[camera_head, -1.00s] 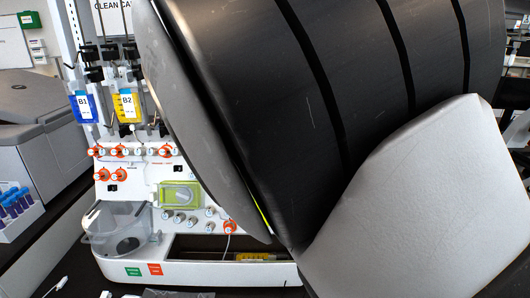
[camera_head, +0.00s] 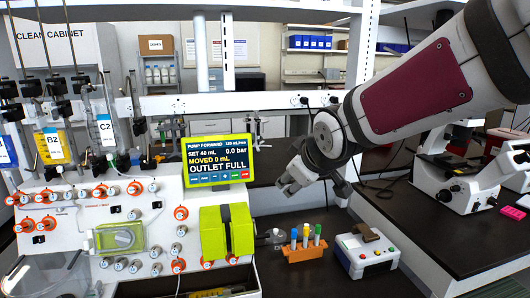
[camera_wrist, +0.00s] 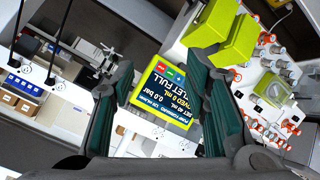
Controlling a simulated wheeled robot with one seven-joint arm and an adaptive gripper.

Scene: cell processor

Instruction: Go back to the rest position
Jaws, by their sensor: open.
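My gripper (camera_head: 290,183) hangs in the air at the right of the cell processor (camera_head: 60,225) in the head view, at the end of my arm. In the wrist view my gripper (camera_wrist: 160,64) has its two dark green finger pads wide apart with nothing between them. The processor's yellow-framed screen (camera_head: 218,160) reads "OUTLET FULL" and "MOVED 0 mL". The screen also shows in the wrist view (camera_wrist: 165,95), behind the gap between the fingers. The gripper is apart from everything in sight.
A yellow-green pump block (camera_head: 227,232) is on the processor. An orange rack (camera_head: 304,250) with several coloured tubes and a small white device (camera_head: 367,252) with buttons stand on the black bench. A microscope (camera_head: 468,170) is at the right. Shelf posts rise behind.

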